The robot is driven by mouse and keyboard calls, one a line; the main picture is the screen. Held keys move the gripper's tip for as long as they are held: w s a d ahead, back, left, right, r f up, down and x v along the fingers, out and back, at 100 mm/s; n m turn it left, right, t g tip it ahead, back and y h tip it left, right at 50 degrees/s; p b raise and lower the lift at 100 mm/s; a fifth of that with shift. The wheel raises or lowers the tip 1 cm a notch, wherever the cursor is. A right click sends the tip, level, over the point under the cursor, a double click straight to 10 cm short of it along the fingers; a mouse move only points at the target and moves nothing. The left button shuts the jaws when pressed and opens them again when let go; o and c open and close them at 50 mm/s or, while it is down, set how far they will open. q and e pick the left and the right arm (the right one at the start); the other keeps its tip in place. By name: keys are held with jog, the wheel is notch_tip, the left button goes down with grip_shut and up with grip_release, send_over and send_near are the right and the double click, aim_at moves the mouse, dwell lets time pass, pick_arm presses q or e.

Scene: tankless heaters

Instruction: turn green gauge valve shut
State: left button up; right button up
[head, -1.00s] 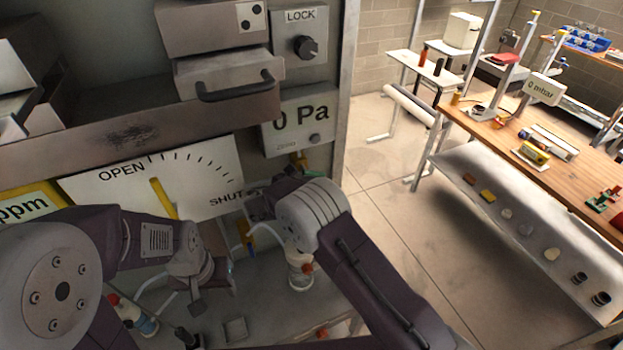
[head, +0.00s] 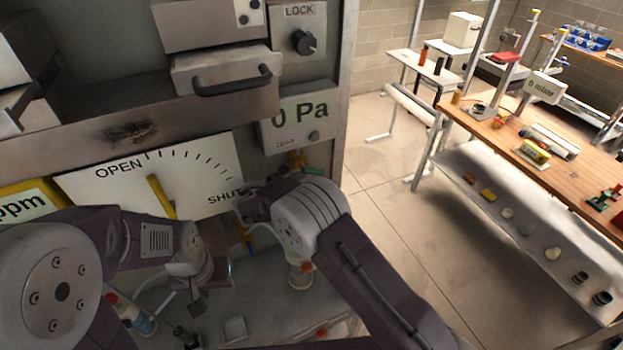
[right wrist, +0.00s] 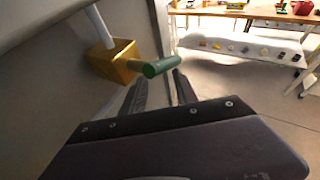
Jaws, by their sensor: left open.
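A green valve handle (right wrist: 163,66) sticks out from a brass block (right wrist: 115,62) on the panel in the right wrist view. In the head view, a small piece of green (head: 299,159) shows below the 0 Pa display. My right gripper (right wrist: 163,88) is open, its two fingers apart with the handle in line with the gap near their tips. I cannot tell whether they touch it. In the head view my right gripper (head: 250,206) is mostly hidden by its wrist. My left gripper (head: 205,292) is open, low in front of the dial, apart from the valve.
A white dial plate (head: 120,190) marked OPEN and SHUT has a yellow pointer (head: 161,197). The 0 Pa display (head: 300,118) and a drawer handle (head: 232,83) are above. A bottle (head: 299,274) stands below my right wrist. Open floor lies to the right.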

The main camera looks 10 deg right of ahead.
jog(key=b+v, duration=0.1)
jog(key=v, duration=0.4)
jog(key=shift+s+a, duration=0.2)
jog(key=shift+w+d+f+b, duration=0.25)
jog(key=shift+d+b, duration=0.05)
jog(key=shift+b, duration=0.1)
jog(key=c, duration=0.6)
jog(key=d+f+y+b, duration=0.1)
jog(key=w+d+f+b, duration=0.1)
jog(key=d, duration=0.1)
jog(key=w+d+f+y+b, duration=0.1)
jog(key=shift+w+d+f+g+y+b, duration=0.1)
jog(key=shift+d+f+g+y+b, duration=0.05)
jog(key=shift+d+g+y+b, duration=0.2)
grip_shut()
jog(key=s+d+n+y+b, duration=0.2)
jog(key=d+n+y+b, duration=0.2)
jog(key=d+y+b, duration=0.3)
jog(key=s+a+r+n+y+b, duration=0.2)
jog(key=s+r+n+y, duration=0.2)
jog(key=s+y, duration=0.3)
jog(key=w+a+f+h, duration=0.1)
jog(key=w+a+f, duration=0.4)
jog(key=w, duration=0.2)
jog(key=r+p, duration=0.1)
jog(key=d+r+p, duration=0.1)
jog(key=w+r+p, duration=0.1)
jog(key=shift+d+r, duration=0.2)
jog(key=shift+r, duration=0.15)
